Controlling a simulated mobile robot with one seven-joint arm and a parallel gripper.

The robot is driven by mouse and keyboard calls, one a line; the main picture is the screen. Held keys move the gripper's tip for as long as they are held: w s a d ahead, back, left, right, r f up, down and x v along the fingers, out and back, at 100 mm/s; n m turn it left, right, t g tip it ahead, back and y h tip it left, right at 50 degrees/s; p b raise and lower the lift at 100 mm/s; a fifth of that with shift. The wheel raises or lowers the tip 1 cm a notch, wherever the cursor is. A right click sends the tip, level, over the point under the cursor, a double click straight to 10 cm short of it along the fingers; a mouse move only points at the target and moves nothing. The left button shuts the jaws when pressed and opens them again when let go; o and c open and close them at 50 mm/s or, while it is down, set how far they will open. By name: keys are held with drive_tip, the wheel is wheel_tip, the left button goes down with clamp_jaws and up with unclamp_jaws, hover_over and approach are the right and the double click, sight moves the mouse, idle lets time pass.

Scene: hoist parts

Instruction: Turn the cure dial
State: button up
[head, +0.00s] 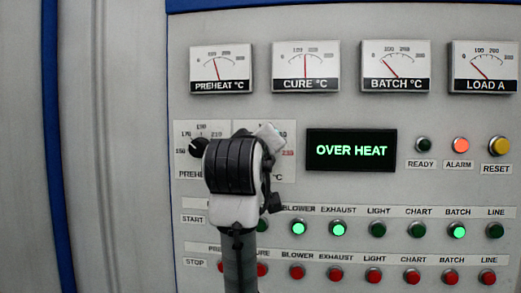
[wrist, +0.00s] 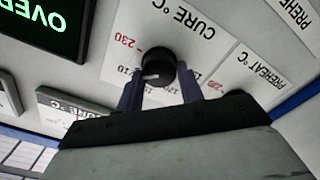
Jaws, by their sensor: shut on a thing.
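The cure dial (wrist: 156,62) is a round black knob on a white scale plate marked CURE °C, seen in the wrist view. A light mark shows on its near side. My gripper (wrist: 160,82) has one dark finger on each side of the dial and is shut on it. In the head view my arm hides the dial and most of its plate; only a corner marked 230 shows. The CURE °C meter (head: 305,67) above has its red needle near mid-scale.
The preheat dial (head: 199,147) is close on the left. The display (head: 351,150) reads OVER HEAT on the right. The alarm lamp (head: 460,145) glows orange beside a yellow reset button (head: 499,146). Rows of green START buttons (head: 339,228) and red STOP buttons (head: 335,273) run below.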

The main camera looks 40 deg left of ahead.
drive_tip(key=shift+n, duration=0.3)
drive_tip(key=o, duration=1)
drive_tip(key=shift+s, duration=0.15)
drive_tip(key=b+v, duration=0.5)
drive_tip(key=v, duration=0.8)
drive_tip(key=shift+s+d, duration=0.2)
drive_tip(key=shift+d, duration=0.05)
